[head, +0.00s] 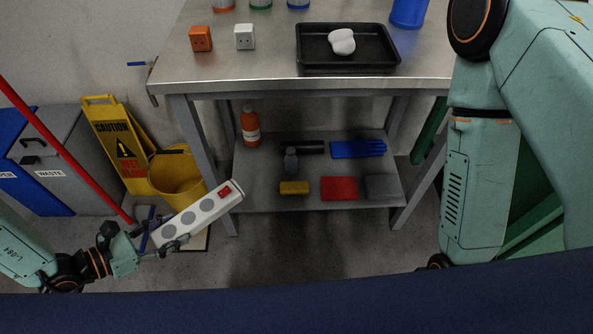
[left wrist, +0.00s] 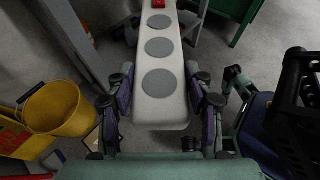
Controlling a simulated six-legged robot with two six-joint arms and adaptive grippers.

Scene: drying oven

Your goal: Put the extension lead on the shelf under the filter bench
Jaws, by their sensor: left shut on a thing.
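The extension lead (head: 200,213) is a white bar with grey round sockets and a red switch at its far end. My left gripper (head: 168,244) is shut on its near end and holds it up in front of the bench's left front leg. In the left wrist view the extension lead (left wrist: 158,70) lies between the fingers of my left gripper (left wrist: 160,105). The filter bench (head: 270,84) has a grey lower shelf (head: 260,190). The extension lead is left of and in front of that shelf. My right gripper is not clearly visible; my right arm fills the right side.
The shelf holds an orange bottle (head: 250,127), a grey bottle (head: 291,161), blue gloves (head: 358,149), and yellow (head: 294,188), red (head: 339,188) and grey (head: 382,187) blocks. A yellow bucket (head: 176,174) and caution sign (head: 117,140) stand left. The shelf's left front is bare.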

